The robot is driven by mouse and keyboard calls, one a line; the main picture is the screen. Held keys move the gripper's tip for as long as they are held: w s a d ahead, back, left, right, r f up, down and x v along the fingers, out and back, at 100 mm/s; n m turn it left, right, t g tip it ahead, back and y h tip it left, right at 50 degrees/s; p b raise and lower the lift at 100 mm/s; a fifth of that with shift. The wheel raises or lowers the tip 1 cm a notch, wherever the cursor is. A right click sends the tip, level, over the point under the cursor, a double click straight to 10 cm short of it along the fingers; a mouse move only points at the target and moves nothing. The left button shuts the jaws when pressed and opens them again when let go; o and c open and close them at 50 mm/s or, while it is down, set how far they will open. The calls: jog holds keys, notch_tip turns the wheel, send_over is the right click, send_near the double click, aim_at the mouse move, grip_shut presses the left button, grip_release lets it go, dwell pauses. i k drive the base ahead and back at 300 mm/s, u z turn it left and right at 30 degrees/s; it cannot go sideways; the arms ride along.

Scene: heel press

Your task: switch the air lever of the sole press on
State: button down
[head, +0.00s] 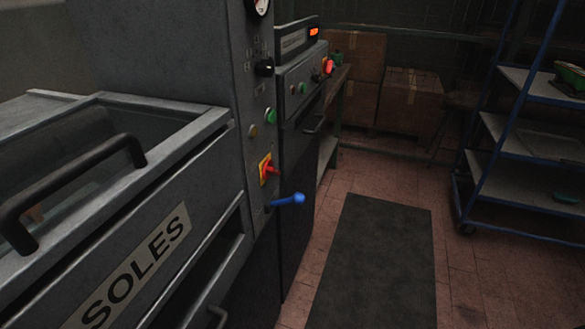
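The sole press (200,60) is a grey metal machine filling the left of the head view. Its front cover carries a plate reading "SOLES" (135,265) and a black bar handle (70,180). A blue lever (289,200) with a rounded end sticks out to the right, nearly level, from the low part of the press's control panel. I take it for the air lever; no label on it is readable. Above it sit a red rotary switch on a yellow plate (266,169), a green button (270,115) and a black knob (264,68). My gripper is not in view.
A second grey machine (300,75) with a lit orange display stands just beyond the press. A dark mat (375,265) lies on the red tiled floor. A blue-framed shelf rack (530,150) stands at right. Cardboard boxes (410,98) are at the back.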

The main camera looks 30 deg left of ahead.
aim_at(298, 199)
jog(key=u, duration=0.45)
jog(key=i, duration=0.9)
jog(key=u, duration=0.5)
